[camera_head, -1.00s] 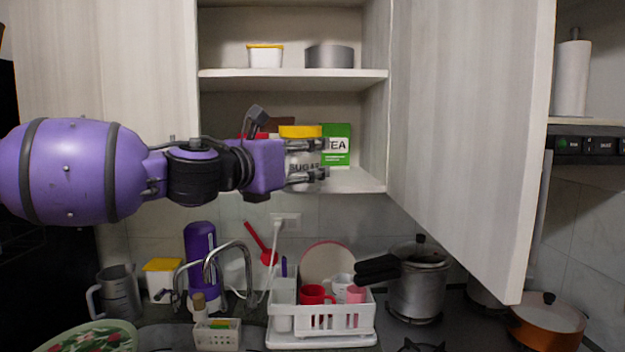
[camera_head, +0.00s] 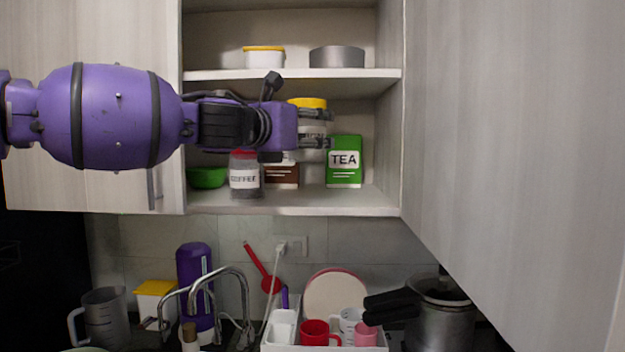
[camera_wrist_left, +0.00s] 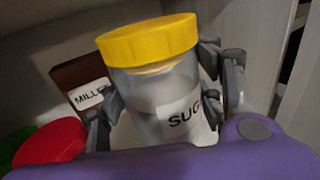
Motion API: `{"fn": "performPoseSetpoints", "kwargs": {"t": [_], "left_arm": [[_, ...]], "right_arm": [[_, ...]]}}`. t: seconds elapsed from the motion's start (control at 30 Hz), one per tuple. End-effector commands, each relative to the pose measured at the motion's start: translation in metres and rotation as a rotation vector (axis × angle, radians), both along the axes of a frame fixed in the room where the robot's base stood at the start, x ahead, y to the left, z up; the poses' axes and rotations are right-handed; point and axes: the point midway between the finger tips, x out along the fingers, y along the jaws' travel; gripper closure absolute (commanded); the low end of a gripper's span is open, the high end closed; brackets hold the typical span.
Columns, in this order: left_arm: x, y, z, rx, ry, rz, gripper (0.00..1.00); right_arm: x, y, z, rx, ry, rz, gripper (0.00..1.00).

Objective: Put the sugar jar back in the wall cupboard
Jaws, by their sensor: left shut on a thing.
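The sugar jar (camera_head: 308,103) is clear with a yellow lid and a white label. My left gripper (camera_head: 321,129) is shut on its body. The jar looks upright and is held above the lower shelf board of the open wall cupboard (camera_head: 330,202), below the middle shelf. How deep inside it is, I cannot tell. In the left wrist view, the jar (camera_wrist_left: 152,48) sits between the two fingers, with part of its label showing. The gripper hides part of the jar in the head view. My right gripper is out of view.
On the lower shelf stand a green bowl (camera_head: 207,177), a red-lidded coffee jar (camera_head: 245,178), a brown millet box (camera_wrist_left: 82,78) and a green tea box (camera_head: 344,165). Bare board lies right of the tea box. The open cupboard door (camera_head: 510,140) bounds the right.

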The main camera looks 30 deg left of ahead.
Motion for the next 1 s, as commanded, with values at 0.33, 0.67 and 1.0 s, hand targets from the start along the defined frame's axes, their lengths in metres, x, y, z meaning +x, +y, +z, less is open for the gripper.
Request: {"fn": "performPoseSetpoints", "kwargs": {"t": [0.33,0.67,1.0], "left_arm": [[0.034,0.021,-0.048,0.000,-0.002,-0.002,0.97],[0.042,0.026,-0.077,-0.002,-0.004,-0.003,0.97],[0.041,0.026,-0.085,0.002,-0.008,-0.002,0.97]], "right_arm": [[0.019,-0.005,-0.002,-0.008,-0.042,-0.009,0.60],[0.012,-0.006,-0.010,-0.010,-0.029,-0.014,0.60],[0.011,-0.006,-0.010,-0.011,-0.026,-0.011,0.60]]}}
